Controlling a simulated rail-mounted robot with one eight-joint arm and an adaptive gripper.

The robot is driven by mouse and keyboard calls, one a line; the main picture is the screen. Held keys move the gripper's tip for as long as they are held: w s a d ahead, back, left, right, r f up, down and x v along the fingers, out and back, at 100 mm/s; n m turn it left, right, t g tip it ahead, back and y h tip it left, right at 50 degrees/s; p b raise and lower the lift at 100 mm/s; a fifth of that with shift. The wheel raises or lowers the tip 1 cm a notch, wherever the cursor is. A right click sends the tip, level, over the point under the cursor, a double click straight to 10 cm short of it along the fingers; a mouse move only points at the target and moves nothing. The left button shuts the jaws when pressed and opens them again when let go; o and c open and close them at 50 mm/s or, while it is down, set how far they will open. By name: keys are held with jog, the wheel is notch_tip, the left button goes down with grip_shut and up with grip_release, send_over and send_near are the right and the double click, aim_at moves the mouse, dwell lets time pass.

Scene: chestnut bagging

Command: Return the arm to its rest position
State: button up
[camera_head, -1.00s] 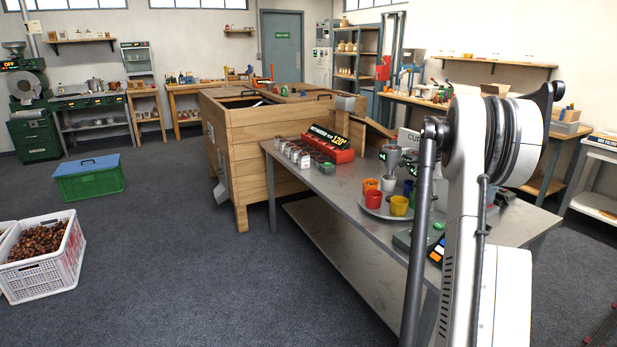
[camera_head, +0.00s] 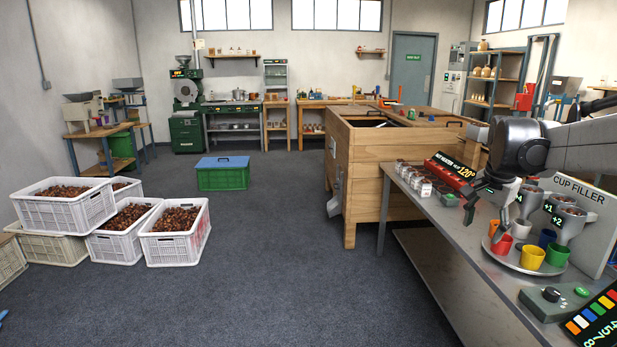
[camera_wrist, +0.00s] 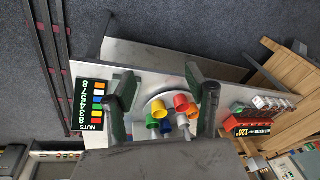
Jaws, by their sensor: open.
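My gripper (camera_head: 487,213) shows at the right in the head view, at the end of my arm and in front of the cup filler (camera_head: 578,190). In the wrist view its two dark fingers stand wide apart, with the open gap (camera_wrist: 164,92) between them and nothing held. Through the gap I see the steel bench and several coloured cups on a round tray (camera_wrist: 154,100). In the head view the yellow cup (camera_head: 531,257) and green cup (camera_head: 556,254) stand on that tray. My gripper partly hides the red and white cups.
The steel bench (camera_head: 440,240) lies below my arm, with a red heater unit (camera_head: 449,170) and small jars. A wooden bin (camera_head: 365,165) stands behind it.

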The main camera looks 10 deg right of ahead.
jog(key=s+a+r+n+t, duration=0.1)
jog(key=s+a+n, duration=0.2)
jog(key=a, duration=0.7)
jog(key=s+a+f+n+t, duration=0.1)
jog(key=s+a+f+n, duration=0.1)
jog(key=s+a, duration=0.3)
jog(key=s+a+f+n+t+y, duration=0.1)
jog(key=s+a+f+n, duration=0.2)
jog(key=a, duration=0.7)
jog(key=s+a+f+n+t, duration=0.1)
jog(key=s+a+f+n, duration=0.1)
jog(key=s+a+n, duration=0.3)
jog(key=s+a, duration=0.2)
jog(key=s, duration=0.2)
jog(key=shift+s+a+f+n+t, duration=0.2)
jog(key=shift+a+f+n+t, duration=0.15)
jog(key=shift+a+n+t, duration=0.05)
